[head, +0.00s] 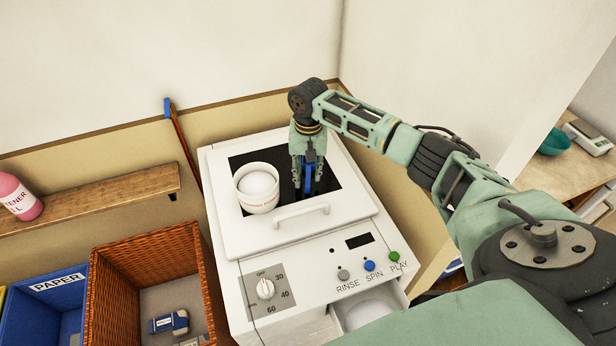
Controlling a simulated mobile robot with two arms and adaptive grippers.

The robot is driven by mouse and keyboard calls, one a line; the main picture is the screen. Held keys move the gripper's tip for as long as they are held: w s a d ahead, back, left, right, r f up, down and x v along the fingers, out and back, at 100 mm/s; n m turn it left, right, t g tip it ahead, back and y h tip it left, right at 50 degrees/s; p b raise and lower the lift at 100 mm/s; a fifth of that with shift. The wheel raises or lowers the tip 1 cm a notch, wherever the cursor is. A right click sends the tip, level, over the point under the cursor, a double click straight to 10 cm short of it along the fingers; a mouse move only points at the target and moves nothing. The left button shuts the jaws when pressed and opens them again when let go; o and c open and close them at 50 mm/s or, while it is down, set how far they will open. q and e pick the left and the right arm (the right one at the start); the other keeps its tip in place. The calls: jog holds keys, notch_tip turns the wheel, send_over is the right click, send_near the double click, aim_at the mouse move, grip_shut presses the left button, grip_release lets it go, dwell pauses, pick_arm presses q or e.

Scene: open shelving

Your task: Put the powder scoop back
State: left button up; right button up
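My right gripper (308,186) points down over the dark panel in the washer's lid, just right of the white tub. A narrow blue piece (308,178) shows between its fingers. It may be the powder scoop, but its shape is mostly hidden, and I cannot tell whether the fingers press on it. My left gripper is not in view.
The white washer (226,228) has a lid handle (302,216), a dial (266,289) and an open drawer (368,309) in front. A wicker basket (194,258) and blue paper bin (60,287) stand left. A shelf (115,197) carries a pink bottle (18,198).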

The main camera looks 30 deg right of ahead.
aim_at(308, 180)
notch_tip(308, 180, up, 10)
jog(key=b, duration=0.1)
jog(key=shift+b, duration=0.3)
dwell(0.3)
